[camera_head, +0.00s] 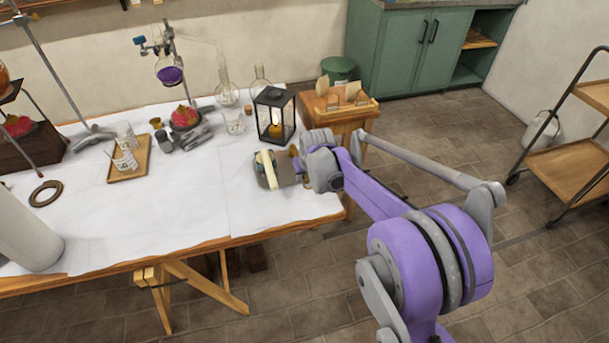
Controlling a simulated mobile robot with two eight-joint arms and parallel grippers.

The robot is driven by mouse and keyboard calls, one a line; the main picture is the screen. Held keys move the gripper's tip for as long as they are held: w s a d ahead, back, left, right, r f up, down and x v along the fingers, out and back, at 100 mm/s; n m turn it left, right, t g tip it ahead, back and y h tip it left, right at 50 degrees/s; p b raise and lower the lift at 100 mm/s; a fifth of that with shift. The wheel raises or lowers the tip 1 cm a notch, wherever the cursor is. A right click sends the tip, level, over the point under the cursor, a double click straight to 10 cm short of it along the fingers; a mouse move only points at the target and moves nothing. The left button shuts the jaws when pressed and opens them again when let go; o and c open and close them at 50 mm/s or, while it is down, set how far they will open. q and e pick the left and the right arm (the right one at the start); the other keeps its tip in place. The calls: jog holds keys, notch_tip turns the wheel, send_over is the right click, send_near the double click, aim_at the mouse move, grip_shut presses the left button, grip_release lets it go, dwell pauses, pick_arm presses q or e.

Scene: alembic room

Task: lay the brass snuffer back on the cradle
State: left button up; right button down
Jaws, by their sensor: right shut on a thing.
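My right gripper (268,170) reaches in from the right, low over the right end of the white-covered table (175,212). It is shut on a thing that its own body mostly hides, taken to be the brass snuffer. A small brass-coloured bit (293,150) shows at the gripper's far side; I cannot tell whether it is part of the snuffer. I cannot make out the cradle for sure. My left gripper is not in view.
A black lantern (274,116) with a lit candle stands just beyond my right gripper. A wooden tray (130,160) with glass beakers, a round flask of purple liquid (170,73) and a dark ring (46,193) are further left. The table's front middle is clear.

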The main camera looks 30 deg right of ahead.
jog(key=shift+f, duration=0.1)
jog(key=c, duration=0.6)
grip_release()
jog(key=shift+c, duration=0.2)
jog(key=p+v, duration=0.1)
jog(key=v, duration=1)
jog(key=shift+f, duration=0.1)
jog(key=shift+s+a+p, duration=0.15)
jog(key=shift+s+p, duration=0.05)
jog(key=shift+p, duration=0.1)
jog(key=s+a+n+p, duration=0.1)
jog(key=s+a+p, duration=0.2)
jog(key=s, duration=0.5)
jog(key=s+a+r+n+p, duration=0.1)
jog(key=s+a+p, duration=0.1)
jog(key=s+a, duration=0.4)
jog(key=s+a+r+y+p, duration=0.1)
jog(key=s+a+p, duration=0.2)
jog(key=s, duration=0.7)
jog(key=shift+a+n+t+p, duration=0.3)
jog(key=shift+a+n+p, duration=0.1)
jog(key=shift+a, duration=0.45)
